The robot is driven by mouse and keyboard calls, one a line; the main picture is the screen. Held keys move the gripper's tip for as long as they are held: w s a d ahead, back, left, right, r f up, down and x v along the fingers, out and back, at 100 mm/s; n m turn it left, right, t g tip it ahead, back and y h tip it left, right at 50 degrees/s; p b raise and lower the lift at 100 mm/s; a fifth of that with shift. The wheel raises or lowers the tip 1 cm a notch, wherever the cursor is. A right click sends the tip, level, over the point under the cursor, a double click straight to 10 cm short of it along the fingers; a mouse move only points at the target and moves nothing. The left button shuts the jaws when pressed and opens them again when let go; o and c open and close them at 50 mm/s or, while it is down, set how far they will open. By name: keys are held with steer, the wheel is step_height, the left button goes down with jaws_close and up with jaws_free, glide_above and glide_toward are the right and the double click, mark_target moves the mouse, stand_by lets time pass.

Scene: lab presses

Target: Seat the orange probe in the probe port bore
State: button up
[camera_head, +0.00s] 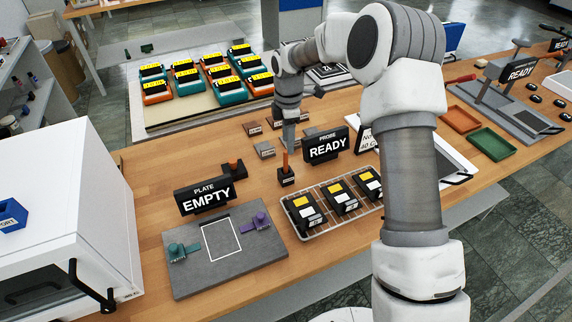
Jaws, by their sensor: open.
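The orange probe (286,159) is a thin upright rod. Its lower end is at a small dark block (286,178) with a pale label, in front of the sign reading PROBE READY (327,146). My gripper (287,146) points down directly above the probe, with its fingertips around or just over the probe's top; I cannot tell which at this size. It is open. The bore in the block is too small to make out, and I cannot tell how deep the probe sits.
A wire rack (318,232) of black boxes is front right. Several small labelled blocks (264,149) lie behind my gripper. A white cabinet (75,180) stands far left.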

mark_target(286, 162)
steer(key=shift+w+a+f+p, duration=0.2)
steer(key=shift+f+p, duration=0.2)
steer(key=shift+f, duration=2.05)
steer(key=shift+w+a+f+p, duration=0.15)
steer(key=shift+f+p, duration=0.25)
steer(key=shift+f, duration=2.05)
steer(key=shift+d, duration=0.1)
jaws_close()
